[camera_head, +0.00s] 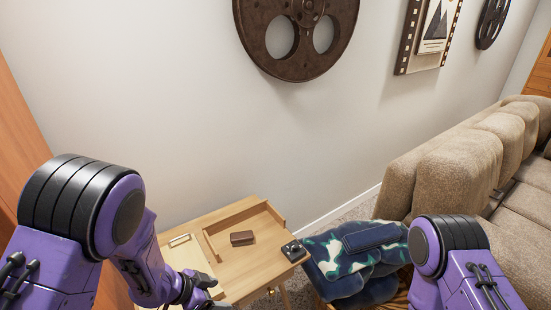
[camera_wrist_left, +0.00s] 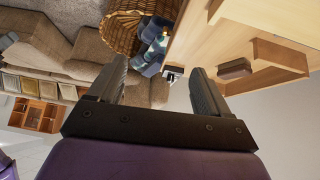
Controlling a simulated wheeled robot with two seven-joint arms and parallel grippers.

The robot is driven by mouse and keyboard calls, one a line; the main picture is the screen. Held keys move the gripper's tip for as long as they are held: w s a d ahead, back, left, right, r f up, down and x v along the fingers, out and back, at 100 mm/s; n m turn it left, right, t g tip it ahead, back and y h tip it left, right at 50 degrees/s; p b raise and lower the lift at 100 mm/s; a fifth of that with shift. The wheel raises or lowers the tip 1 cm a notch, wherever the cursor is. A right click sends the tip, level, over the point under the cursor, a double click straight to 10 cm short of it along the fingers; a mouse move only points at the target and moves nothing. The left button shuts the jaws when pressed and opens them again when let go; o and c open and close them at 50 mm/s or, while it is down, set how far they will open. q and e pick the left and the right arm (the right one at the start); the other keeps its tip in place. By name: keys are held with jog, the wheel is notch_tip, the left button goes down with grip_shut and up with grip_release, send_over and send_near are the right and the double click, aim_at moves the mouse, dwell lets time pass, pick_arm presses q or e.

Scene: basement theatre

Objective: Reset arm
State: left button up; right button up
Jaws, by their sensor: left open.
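My left arm comes in from the left in the head view, with its gripper (camera_head: 205,288) low over the front of a small wooden table (camera_head: 222,218). In the left wrist view the two fingers of the left gripper (camera_wrist_left: 158,85) stand wide apart with nothing between them. The gripper is open and empty. My right arm (camera_head: 455,265) shows at the lower right of the head view, but its gripper is out of the picture.
The table holds a brown box (camera_head: 242,238) and a small dark object (camera_head: 293,250). Beside it, a wicker basket (camera_wrist_left: 112,28) holds folded blankets (camera_head: 345,258). A beige sofa (camera_head: 455,170) stands at the right. A wall with a film reel (camera_head: 300,65) rises behind the table.

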pick_arm(q)
jog(key=s+a+f+n+y, duration=0.3)
jog(key=s+n, duration=0.3)
jog(key=s, duration=0.2)
jog(key=s+a+f+n+y, duration=0.3)
jog(key=s+a+f+n, duration=0.2)
jog(key=s, duration=0.3)
jog(key=s+a+f+n+y+b, duration=0.1)
jog(key=s+a+f+n+y, duration=0.2)
jog(key=s+a+f+n, duration=0.2)
jog(key=s+a+n, duration=0.1)
jog(key=s, duration=0.2)
jog(key=shift+s+a+n+g+y, duration=0.2)
jog(key=shift+s+n+g+y, duration=0.1)
jog(key=shift+n+g, duration=0.1)
